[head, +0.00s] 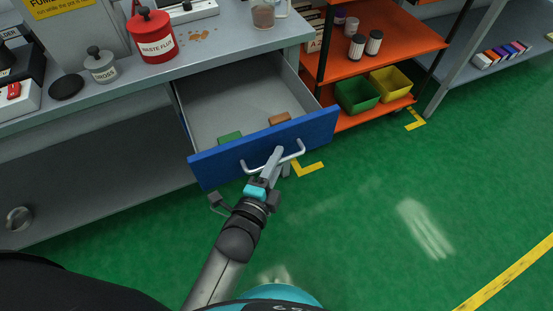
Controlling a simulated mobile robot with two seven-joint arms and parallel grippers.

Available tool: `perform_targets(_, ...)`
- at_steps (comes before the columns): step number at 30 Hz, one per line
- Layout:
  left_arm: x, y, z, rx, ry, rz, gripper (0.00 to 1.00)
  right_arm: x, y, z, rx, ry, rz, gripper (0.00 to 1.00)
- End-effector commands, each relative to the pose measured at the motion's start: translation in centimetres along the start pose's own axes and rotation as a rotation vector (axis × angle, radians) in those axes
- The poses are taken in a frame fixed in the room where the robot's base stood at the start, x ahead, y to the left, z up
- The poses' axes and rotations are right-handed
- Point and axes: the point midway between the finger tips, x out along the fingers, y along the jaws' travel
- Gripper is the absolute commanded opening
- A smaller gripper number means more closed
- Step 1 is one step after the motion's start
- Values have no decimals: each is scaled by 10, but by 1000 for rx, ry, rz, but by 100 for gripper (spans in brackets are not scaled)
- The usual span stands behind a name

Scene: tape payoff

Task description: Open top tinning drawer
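The top drawer (262,145) has a blue front and a grey inside, and it stands well out from under the grey bench. Its pale bar handle (296,153) runs across the front. My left gripper (276,156) is at the middle of this handle, its fingers on the bar and appearing closed around it. A green block (230,137) and an orange-brown block (279,118) lie inside the drawer near its front. My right gripper is not in view.
The bench top (215,45) holds a red waste flux can (151,38), a grey frost-labelled pot (101,66) and a beaker (263,14). An orange shelf cart (349,66) with green and yellow bins stands close to the drawer's right. Green floor (360,190) lies clear in front.

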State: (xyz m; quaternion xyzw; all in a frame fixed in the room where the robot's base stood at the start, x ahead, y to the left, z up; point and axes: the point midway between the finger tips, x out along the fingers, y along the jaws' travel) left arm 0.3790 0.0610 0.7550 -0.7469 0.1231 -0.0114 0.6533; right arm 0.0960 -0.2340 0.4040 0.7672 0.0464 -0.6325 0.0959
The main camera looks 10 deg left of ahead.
Motion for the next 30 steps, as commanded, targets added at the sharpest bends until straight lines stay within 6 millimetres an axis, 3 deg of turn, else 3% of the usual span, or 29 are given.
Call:
perform_targets(3, 0, 0, 0, 0, 0, 0, 43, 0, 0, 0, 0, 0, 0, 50)
perform_targets(14, -6, 0, 0, 0, -1, 0, 43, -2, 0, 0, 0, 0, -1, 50)
perform_targets(30, -97, 0, 0, -1, -1, 3, 43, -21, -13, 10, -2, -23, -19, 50)
